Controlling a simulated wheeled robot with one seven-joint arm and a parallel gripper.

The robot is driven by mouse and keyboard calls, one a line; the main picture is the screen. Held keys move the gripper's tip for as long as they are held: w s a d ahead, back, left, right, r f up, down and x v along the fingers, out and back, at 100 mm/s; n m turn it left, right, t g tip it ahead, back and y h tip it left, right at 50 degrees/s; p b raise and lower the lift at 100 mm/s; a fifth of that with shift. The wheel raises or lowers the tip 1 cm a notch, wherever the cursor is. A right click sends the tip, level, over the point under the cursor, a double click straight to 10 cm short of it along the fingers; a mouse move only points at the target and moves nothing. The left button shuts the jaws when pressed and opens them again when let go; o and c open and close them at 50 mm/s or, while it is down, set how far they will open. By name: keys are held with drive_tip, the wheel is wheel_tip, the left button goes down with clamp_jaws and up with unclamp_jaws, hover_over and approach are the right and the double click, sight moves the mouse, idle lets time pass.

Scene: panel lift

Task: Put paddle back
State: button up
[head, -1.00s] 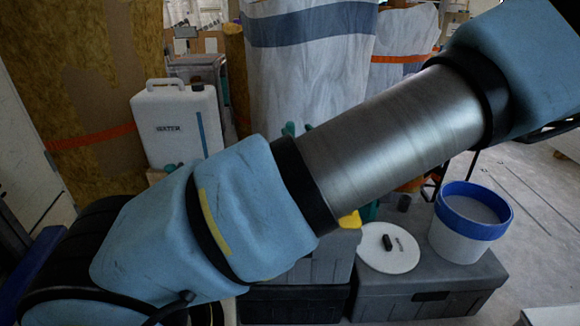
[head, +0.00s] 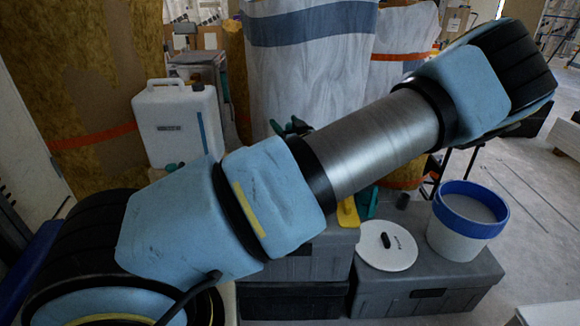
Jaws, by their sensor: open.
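I cannot make out a paddle for certain. A white round disc (head: 397,257) with a small dark knob lies flat on a grey case at the right. A yellow piece (head: 348,213) and a teal piece (head: 367,204) stand on the grey cases just behind my arm, partly hidden by it. Dark green shapes (head: 291,127) show above my arm's middle; the rest of them is hidden. My arm crosses the whole picture from lower left to upper right, and my gripper is not in view.
A white bucket with a blue rim (head: 466,220) stands on the right grey case (head: 440,290), beside the disc. A white canister (head: 178,125) stands at the left. Wrapped rolls (head: 310,75) stand behind. Bare floor (head: 535,190) shows at the right.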

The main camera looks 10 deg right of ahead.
clamp_jaws()
idle(0.4)
idle(0.9)
